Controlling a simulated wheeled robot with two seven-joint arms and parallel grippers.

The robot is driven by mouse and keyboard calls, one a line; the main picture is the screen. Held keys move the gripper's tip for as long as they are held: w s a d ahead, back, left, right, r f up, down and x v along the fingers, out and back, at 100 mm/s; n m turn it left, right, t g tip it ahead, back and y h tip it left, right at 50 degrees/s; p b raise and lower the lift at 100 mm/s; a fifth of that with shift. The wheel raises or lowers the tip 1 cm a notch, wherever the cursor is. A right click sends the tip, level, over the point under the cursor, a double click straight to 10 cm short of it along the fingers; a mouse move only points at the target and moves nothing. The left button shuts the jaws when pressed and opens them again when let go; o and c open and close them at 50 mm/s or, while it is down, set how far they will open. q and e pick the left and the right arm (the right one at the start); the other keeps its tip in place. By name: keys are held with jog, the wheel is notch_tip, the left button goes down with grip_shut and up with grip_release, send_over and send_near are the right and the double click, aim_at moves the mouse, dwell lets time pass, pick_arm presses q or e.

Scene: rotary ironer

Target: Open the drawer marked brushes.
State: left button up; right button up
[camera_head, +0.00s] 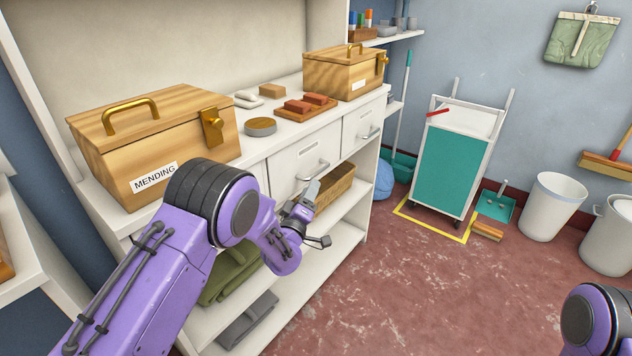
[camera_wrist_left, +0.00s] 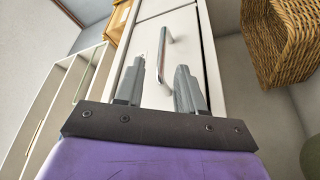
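Two white drawers with metal bar handles show in the cabinet front in the head view: a nearer drawer (camera_head: 290,168) and a farther drawer (camera_head: 357,126). Both look shut. Their labels are too small to read, so I cannot tell which is marked brushes. My left gripper (camera_head: 316,214) is in front of the nearer drawer, below its handle (camera_head: 313,170). In the left wrist view the left gripper (camera_wrist_left: 162,84) is open and empty, its fingers pointing at a drawer front. A bar handle (camera_wrist_left: 165,52) appears between and beyond the fingertips. My right gripper is out of view.
A wooden box labelled mending (camera_head: 150,140), a second wooden box (camera_head: 345,72), a round tin (camera_head: 260,127) and a brick tray (camera_head: 304,106) stand on the cabinet top. Below are a wicker basket (camera_head: 335,186) and folded green cloth (camera_head: 232,272). A trolley (camera_head: 450,165) stands beyond open floor.

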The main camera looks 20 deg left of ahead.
aim_at(317, 174)
pick_arm(q)
jog(key=x, duration=0.6)
jog(key=shift+w, duration=0.45)
grip_shut()
